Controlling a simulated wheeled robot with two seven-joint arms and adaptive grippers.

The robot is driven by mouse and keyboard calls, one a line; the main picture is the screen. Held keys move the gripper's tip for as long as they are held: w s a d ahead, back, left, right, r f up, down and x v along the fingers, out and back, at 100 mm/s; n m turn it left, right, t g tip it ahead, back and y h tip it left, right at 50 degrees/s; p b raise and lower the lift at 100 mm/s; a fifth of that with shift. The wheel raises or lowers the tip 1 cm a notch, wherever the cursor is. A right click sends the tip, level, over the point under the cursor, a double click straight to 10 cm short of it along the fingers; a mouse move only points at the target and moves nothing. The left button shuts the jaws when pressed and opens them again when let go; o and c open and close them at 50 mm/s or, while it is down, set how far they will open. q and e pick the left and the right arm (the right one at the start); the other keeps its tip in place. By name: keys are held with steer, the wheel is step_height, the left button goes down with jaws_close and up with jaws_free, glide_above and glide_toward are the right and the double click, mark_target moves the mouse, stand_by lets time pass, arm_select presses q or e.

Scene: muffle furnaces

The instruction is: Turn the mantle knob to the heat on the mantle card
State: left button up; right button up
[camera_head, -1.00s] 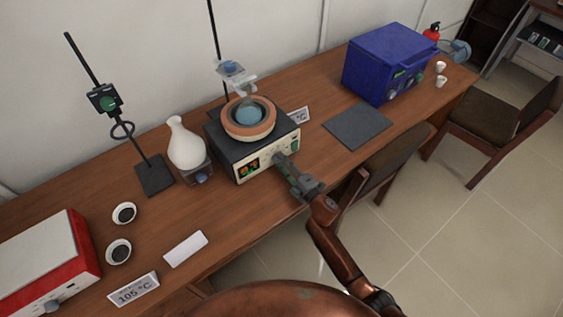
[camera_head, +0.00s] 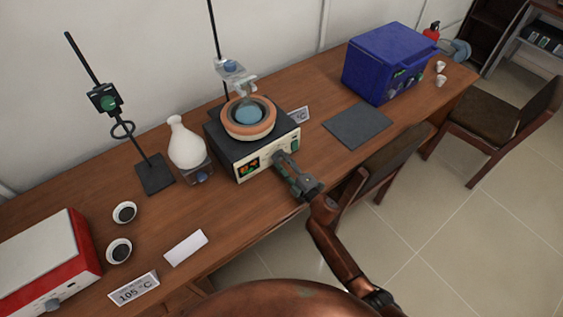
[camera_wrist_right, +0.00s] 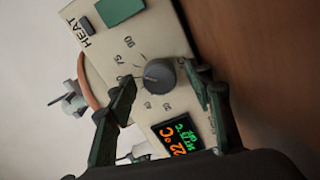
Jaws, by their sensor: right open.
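The heating mantle (camera_head: 241,145) is a black-topped box with a pale front panel, an orange ring and a blue-grey round flask (camera_head: 249,114) seated in it. In the right wrist view its dark grey round knob (camera_wrist_right: 159,75) sits inside a numbered dial, beside a lit display (camera_wrist_right: 180,138) and the word HEAT. My right gripper (camera_wrist_right: 163,84) is open, one finger on each side of the knob; contact cannot be told. In the head view the right gripper (camera_head: 286,163) hides the knob. A card (camera_head: 299,115) behind the mantle shows °C, its number hidden. My left gripper is out of view.
A white flask (camera_head: 186,145) on a small heater and a stand (camera_head: 154,174) are left of the mantle. A 105 °C card (camera_head: 134,288) lies near a red-and-white device (camera_head: 86,243). A dark mat (camera_head: 358,126) and blue furnace (camera_head: 389,60) are right. A chair (camera_head: 385,160) is close.

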steer(key=shift+s+d, duration=0.1)
steer(key=shift+d, duration=0.05)
steer(key=v, duration=1.1)
steer(key=shift+s+d, duration=0.15)
steer(key=shift+s, duration=0.15)
